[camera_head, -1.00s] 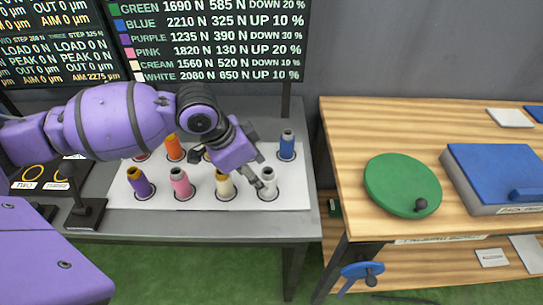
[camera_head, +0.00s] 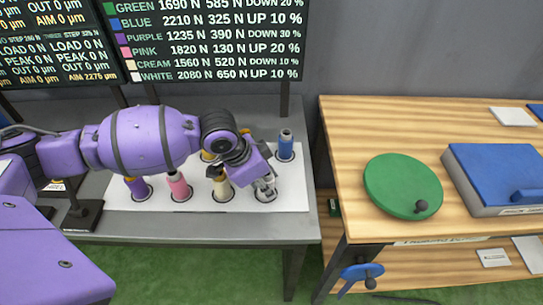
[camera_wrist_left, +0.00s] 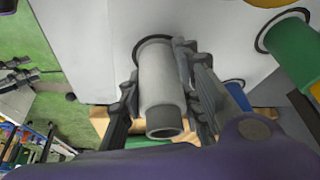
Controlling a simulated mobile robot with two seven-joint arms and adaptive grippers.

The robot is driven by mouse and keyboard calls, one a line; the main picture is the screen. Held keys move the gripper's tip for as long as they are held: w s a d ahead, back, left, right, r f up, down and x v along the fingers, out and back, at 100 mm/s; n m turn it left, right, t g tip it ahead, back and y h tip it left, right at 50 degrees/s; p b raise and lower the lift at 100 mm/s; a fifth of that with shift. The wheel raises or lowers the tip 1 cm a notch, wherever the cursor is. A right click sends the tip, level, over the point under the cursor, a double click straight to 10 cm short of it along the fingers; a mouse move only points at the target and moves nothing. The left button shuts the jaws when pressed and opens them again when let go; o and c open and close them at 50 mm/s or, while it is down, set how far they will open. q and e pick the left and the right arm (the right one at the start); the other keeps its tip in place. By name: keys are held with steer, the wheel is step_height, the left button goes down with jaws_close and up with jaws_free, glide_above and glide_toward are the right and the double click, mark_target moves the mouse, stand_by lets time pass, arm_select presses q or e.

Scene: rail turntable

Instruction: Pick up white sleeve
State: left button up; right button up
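The white sleeve (camera_head: 265,188) stands in the front right hole of the white holder plate (camera_head: 295,200). In the left wrist view, the sleeve (camera_wrist_left: 162,85) lies between the two fingers of my left gripper (camera_wrist_left: 160,80). The fingers are close against both its sides; whether they press on it I cannot tell. In the head view, my left gripper (camera_head: 264,182) reaches down over the sleeve and partly hides it. Two grey jointed fingers, apparently my right gripper (camera_wrist_left: 22,75), show apart and empty at the left of the wrist view. My right gripper is outside the head view.
Cream (camera_head: 222,188), pink (camera_head: 178,185) and purple (camera_head: 138,188) sleeves stand left of the white one. A blue sleeve (camera_head: 286,147) stands behind it. A wooden bench (camera_head: 345,150) with a green disc (camera_head: 402,187) is to the right. A black stand (camera_head: 82,215) is at left.

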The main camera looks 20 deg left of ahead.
arm_select(q)
jaws_close()
steer(key=shift+r, duration=0.15)
